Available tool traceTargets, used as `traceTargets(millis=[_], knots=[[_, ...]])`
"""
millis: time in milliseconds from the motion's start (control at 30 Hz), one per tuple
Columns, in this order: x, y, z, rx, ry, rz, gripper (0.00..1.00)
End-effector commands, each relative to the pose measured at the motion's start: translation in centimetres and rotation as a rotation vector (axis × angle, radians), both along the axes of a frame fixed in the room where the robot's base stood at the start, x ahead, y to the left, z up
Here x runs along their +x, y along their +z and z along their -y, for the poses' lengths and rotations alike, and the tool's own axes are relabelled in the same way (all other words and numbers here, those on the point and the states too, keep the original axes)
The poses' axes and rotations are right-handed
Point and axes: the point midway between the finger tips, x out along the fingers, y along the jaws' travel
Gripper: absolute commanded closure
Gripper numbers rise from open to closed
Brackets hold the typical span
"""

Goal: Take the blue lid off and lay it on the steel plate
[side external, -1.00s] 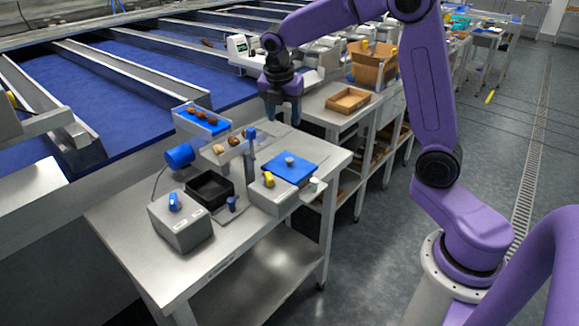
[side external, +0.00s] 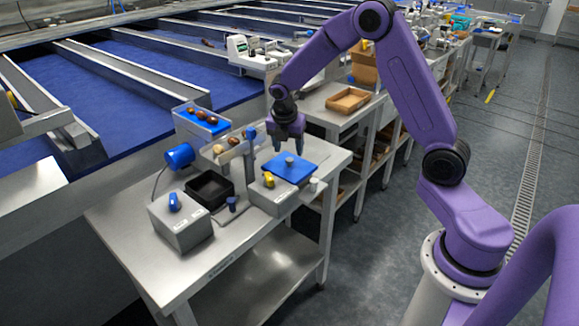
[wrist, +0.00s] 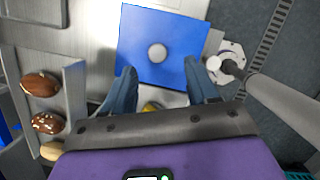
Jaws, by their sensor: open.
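The blue lid (side external: 289,169) is a flat square with a round grey knob (side external: 290,161) at its middle. It lies on top of a grey box (side external: 268,196) at the right side of the steel table. The lid also shows in the wrist view (wrist: 140,50), with its knob (wrist: 157,53) ahead of the fingertips. My gripper (side external: 288,148) is open and empty, above the lid and apart from it. Its two blue fingers (wrist: 162,82) stand apart in the wrist view. I cannot tell which bare metal surface is the steel plate.
A black tray (side external: 209,176) and a grey box with a blue switch (side external: 180,222) stand left of the lidded box. A post with a blue top (side external: 250,160) rises close to my gripper. The table's front (side external: 150,255) is clear.

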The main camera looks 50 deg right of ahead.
Motion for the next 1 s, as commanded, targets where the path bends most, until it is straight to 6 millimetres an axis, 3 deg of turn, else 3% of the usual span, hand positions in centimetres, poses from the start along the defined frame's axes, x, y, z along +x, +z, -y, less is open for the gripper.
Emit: traceTargets(millis=[400, 700, 867, 900, 1000], knots=[[0.8, -4.4, 1.3, 0.000, 0.001, -0.001, 0.42], [0.9, -4.8, 1.4, 0.000, 0.000, 0.000, 0.42], [0.9, -4.7, 1.4, 0.000, 0.000, 0.000, 0.94], [0.9, -4.7, 1.4, 0.000, 0.000, 0.000, 1.00], [0.9, -4.7, 1.3, 0.000, 0.000, 0.000, 1.00]])
